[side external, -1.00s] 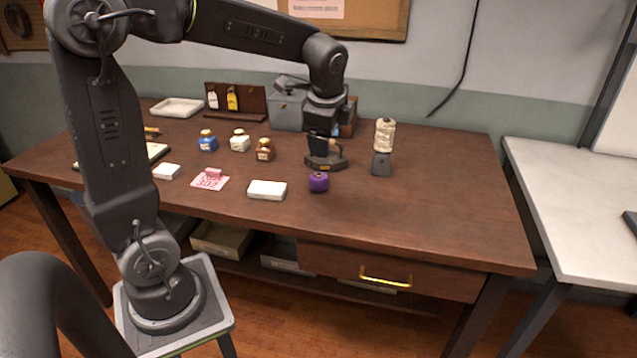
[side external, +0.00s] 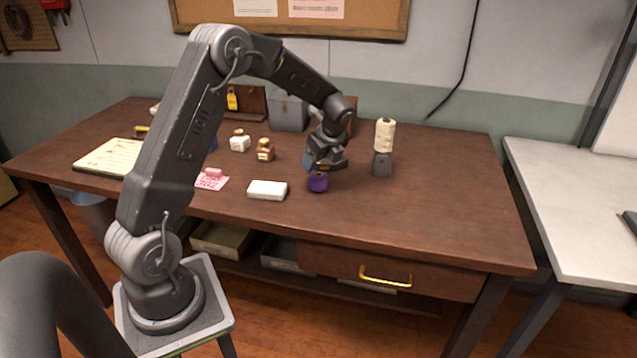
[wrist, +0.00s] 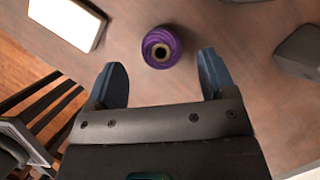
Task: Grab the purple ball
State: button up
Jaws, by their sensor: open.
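The purple ball (side external: 318,183) looks like a small ball of yarn or thread and sits on the brown table near its front edge. In the wrist view the purple ball (wrist: 161,47) shows a dark hole in its top and lies just beyond my fingertips, roughly midway between them. My gripper (wrist: 162,72) is open and empty, with blue fingers on either side of the gap. In the side external view my gripper (side external: 313,163) is tilted down, close above and behind the ball. I cannot tell there whether it touches the ball.
A white box (side external: 267,190) lies left of the ball, with pink notes (side external: 211,180) further left. A cream thread cone on a dark stand (side external: 383,150) stands to the right. Small jars (side external: 265,150) and a grey box (side external: 289,112) are behind. The table's right side is clear.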

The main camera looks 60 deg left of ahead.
aim_at(319, 175)
jog(key=shift+d+x, duration=0.2)
jog(key=shift+x, duration=1.3)
jog(key=shift+d+x, duration=0.2)
jog(key=shift+x, duration=1.3)
jog(key=shift+w+f, duration=0.15)
jog(key=shift+w, duration=0.05)
jog(key=shift+c, duration=0.2)
jog(key=c, duration=0.7)
